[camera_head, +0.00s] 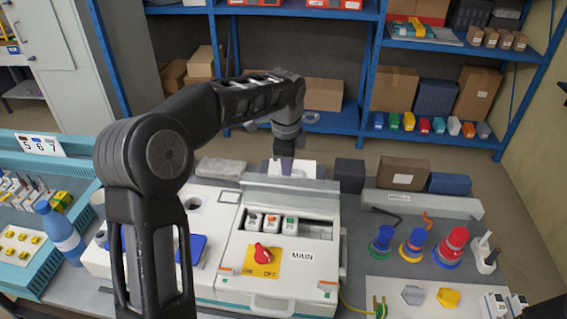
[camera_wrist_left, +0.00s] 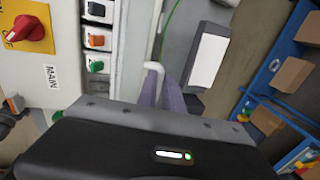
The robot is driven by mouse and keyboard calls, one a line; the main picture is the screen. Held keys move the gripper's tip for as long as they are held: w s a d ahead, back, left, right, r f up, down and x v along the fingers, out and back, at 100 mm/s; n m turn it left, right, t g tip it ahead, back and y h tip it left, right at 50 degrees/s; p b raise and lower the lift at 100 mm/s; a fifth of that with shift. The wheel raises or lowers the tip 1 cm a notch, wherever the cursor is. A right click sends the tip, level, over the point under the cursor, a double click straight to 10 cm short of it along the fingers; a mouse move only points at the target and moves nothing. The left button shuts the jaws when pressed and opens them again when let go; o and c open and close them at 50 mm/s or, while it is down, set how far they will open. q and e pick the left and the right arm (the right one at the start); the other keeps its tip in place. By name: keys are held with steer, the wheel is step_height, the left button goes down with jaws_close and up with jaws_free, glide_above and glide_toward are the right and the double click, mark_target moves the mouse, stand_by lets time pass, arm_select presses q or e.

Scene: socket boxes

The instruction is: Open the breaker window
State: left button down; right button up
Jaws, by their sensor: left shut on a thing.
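The breaker window (camera_head: 318,201) is a grey panel along the back of the opening in the white MAIN box (camera_head: 230,266). It looks raised, and the row of breakers (camera_head: 271,222) in front of it is uncovered. In the left wrist view the window (camera_wrist_left: 128,45) shows nearly edge-on, with a white handle (camera_wrist_left: 153,68). My left gripper (camera_head: 286,167) is behind and above the window's back edge, pointing down. Its purple-grey fingers (camera_wrist_left: 160,92) are shut on the handle in the left wrist view.
A red rotary switch (camera_head: 263,252) sits on a yellow plate at the box front. Cardboard (camera_head: 402,173) and dark boxes (camera_head: 349,175) stand behind to the right. A blue bottle (camera_head: 61,232) stands at the left.

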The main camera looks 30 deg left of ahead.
arm_select(q)
steer(key=shift+w+a+r, duration=0.2)
steer(key=shift+w+r, duration=0.05)
steer(key=shift+w, duration=0.2)
steer(key=c, duration=1.5)
jaws_free()
steer(key=shift+f, duration=0.1)
steer(key=shift+s+f, duration=0.1)
steer(key=shift+f, duration=0.05)
steer(key=shift+s+d+f, duration=0.15)
steer(key=shift+s+f, duration=0.1)
steer(key=r, duration=0.5)
steer(key=s+r+b, duration=0.1)
steer(key=r, duration=0.2)
steer(key=shift+d+r, duration=0.15)
steer(key=shift+r, duration=0.15)
